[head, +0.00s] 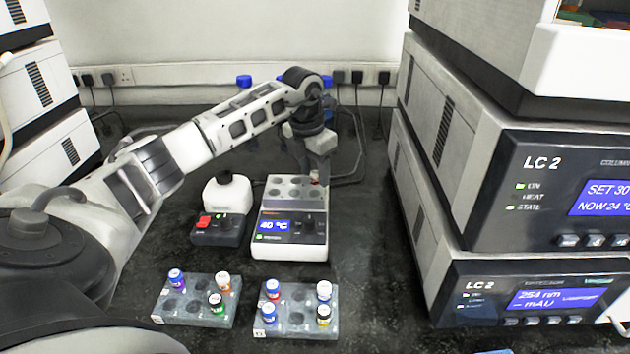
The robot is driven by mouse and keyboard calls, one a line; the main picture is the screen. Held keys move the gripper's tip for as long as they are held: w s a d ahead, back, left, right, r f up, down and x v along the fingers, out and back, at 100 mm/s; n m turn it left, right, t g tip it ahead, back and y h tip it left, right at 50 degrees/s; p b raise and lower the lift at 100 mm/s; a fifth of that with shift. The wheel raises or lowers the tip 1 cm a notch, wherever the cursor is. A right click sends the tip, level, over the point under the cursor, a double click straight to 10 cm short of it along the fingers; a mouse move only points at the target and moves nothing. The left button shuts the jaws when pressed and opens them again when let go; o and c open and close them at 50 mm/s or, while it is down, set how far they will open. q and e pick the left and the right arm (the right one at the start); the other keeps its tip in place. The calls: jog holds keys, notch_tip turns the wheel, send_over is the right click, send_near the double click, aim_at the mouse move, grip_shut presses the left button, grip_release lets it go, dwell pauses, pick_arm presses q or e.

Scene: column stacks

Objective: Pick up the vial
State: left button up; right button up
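My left gripper (318,178) points down at the back right of the heating block (290,190). A small bit of red shows beside its fingers, perhaps a vial cap; the fingers mostly hide it, and whether they grip it is unclear. Capped vials stand in two grey racks at the front. The right rack (297,318) holds two blue-capped vials (272,290), a white-capped vial (324,291) and a yellow-capped vial (324,314). My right gripper is out of view.
The heater (289,245) reads 40 °C. A small mixer (218,230) with a red switch stands to its left. Stacked LC units (470,150) wall off the right side, and more stand at far left. Blue-capped bottles (244,81) are behind. Dark bench is bare right of the heater.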

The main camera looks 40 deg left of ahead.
pick_arm(q)
grip_shut()
jog(key=shift+r, duration=0.1)
